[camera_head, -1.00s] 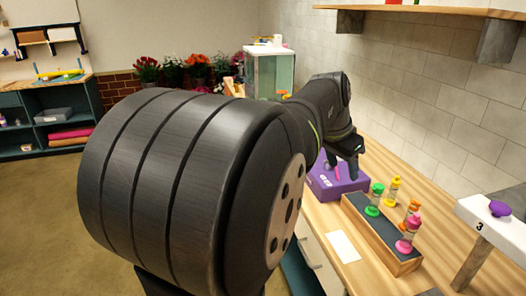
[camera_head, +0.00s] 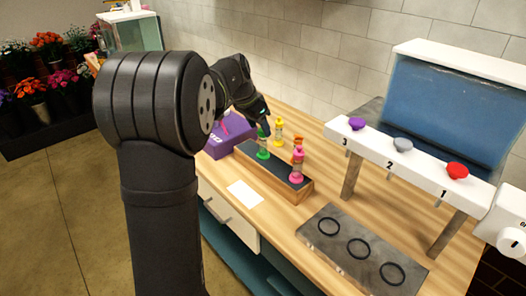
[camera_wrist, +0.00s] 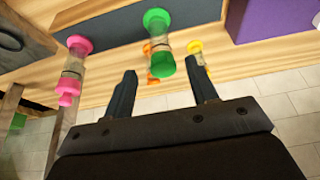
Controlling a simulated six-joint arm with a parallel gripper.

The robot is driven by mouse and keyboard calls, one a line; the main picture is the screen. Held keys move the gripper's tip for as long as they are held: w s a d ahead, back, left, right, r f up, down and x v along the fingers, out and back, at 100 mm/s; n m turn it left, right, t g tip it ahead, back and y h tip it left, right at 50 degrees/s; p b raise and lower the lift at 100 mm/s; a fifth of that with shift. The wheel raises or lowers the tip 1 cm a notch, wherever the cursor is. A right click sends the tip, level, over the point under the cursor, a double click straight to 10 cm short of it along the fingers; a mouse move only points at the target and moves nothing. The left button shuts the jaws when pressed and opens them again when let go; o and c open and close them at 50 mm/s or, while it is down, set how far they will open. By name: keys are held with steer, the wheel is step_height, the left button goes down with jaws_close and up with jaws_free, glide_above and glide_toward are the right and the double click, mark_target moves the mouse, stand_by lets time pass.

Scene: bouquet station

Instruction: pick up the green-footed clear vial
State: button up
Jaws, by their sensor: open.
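The green-footed clear vial (camera_head: 263,145) stands upright at the far end of a dark-topped wooden rack (camera_head: 303,192). It has a green foot, a clear body and a green cap. In the wrist view the vial (camera_wrist: 158,44) appears just beyond my gripper, its cap lying between the fingertips in the picture. My gripper (camera_wrist: 162,76) is open and empty, with one finger on each side of the cap. In the head view my gripper (camera_head: 264,118) is just above and behind the vial; contact cannot be told.
A purple box (camera_head: 220,143) is beside the rack. A white card (camera_head: 244,194) lies in front. A numbered white stand (camera_head: 374,143) and a ringed dark plate (camera_head: 335,231) are at right.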

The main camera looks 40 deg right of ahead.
mark_target(265, 139)
steer(key=x, duration=0.7)
steer(key=shift+w+d+f, duration=0.1)
steer(key=shift+f, duration=0.15)
steer(key=shift+r, duration=0.1)
jaws_close()
